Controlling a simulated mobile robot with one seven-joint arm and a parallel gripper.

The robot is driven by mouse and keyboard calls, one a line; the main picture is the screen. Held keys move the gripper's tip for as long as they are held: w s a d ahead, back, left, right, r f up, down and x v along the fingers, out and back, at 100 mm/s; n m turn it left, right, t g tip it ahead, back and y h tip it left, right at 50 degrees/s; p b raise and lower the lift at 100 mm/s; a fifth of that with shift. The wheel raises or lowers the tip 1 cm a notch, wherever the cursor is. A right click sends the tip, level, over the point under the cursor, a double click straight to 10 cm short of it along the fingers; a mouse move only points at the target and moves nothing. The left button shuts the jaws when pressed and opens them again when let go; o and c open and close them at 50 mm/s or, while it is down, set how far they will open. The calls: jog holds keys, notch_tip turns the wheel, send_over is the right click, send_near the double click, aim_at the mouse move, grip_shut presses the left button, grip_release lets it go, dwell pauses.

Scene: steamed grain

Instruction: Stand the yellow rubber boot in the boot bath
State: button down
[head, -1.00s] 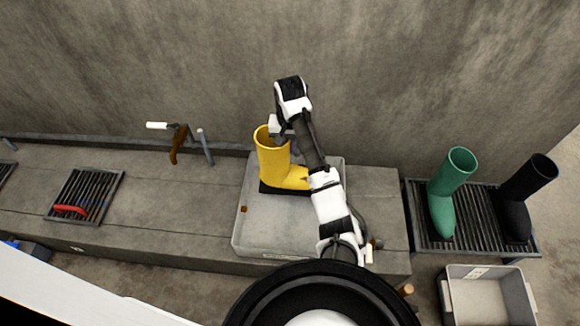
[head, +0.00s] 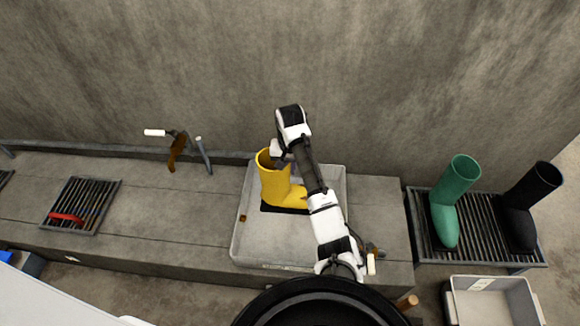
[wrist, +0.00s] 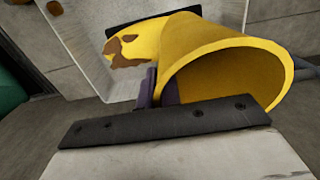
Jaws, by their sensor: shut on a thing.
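The yellow rubber boot (head: 274,184) is upright over the back part of the boot bath (head: 252,238), a shallow grey tray on the concrete ledge. Its toe points right and its dark sole shows. I cannot tell whether the sole touches the bath floor. My gripper (head: 283,163) is at the top of the shaft, shut on the boot's rim. In the wrist view the boot's open top (wrist: 226,80) fills the right side, with brown patches on the toe. The bath (wrist: 85,50) shows behind it. The gripper's fingertips are largely hidden.
A green boot (head: 450,205) and a black boot (head: 524,205) stand on a slatted rack at the right. A grey crate (head: 490,302) is below. A tap-like fitting (head: 178,148) and a grate (head: 82,205) lie left of the bath.

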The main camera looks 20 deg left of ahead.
jog(key=c, duration=1.6)
grip_release()
notch_tip(320, 180, up, 12)
jog(key=p, duration=0.6)
jog(key=shift+r, duration=0.15)
